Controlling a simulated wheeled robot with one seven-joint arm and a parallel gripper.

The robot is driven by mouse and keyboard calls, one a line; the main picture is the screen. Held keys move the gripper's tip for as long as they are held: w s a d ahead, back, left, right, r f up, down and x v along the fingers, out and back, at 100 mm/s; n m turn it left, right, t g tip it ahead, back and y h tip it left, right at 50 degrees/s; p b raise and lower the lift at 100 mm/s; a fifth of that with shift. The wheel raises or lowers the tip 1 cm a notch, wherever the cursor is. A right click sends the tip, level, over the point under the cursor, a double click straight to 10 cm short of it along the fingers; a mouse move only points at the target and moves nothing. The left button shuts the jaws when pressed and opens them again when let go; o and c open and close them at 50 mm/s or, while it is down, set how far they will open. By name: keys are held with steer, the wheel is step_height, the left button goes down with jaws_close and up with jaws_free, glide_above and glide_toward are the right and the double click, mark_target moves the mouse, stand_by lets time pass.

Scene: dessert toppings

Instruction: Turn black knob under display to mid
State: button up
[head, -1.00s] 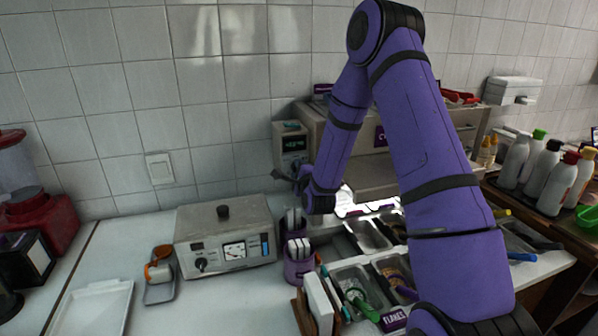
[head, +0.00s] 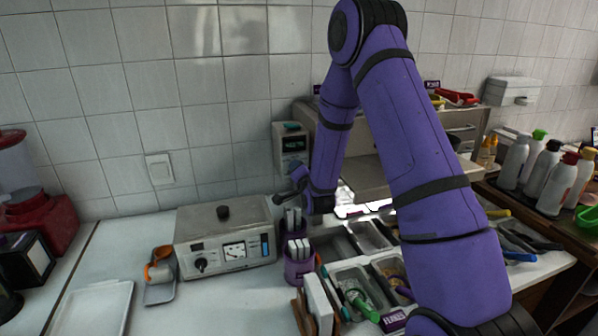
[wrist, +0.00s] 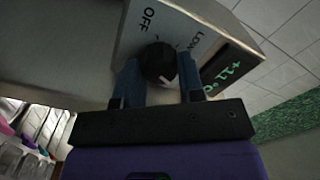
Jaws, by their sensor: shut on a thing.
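The black knob (wrist: 160,60) sits between my gripper's two dark blue fingers in the wrist view. My gripper (wrist: 159,70) is shut on it. A small white mark on the knob faces the lower right of that view. The panel reads OFF above the knob and LOW to its upper right; other labels are hidden or too small to read. The green-digit display (wrist: 232,68) is to the right of the knob. In the head view, the display unit (head: 291,141) is against the wall, and my gripper and wrist cover its lower part, where the knob cannot be made out.
A grey metal box with a dial (head: 226,232) stands left of my gripper. A purple holder (head: 299,270) with white-topped items is just below my wrist. Metal topping trays (head: 352,276) and a shelf unit (head: 370,178) are close on the right. Tiled wall is behind.

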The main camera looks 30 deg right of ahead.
steer(key=shift+n, duration=0.9)
steer(key=o, duration=0.9)
steer(key=s, duration=0.3)
steer(key=s+a, duration=0.1)
steer(key=s, duration=0.3)
steer(key=s+a, duration=0.1)
steer(key=s, duration=0.2)
steer(key=shift+s+a, duration=0.1)
steer(key=shift+s, duration=0.2)
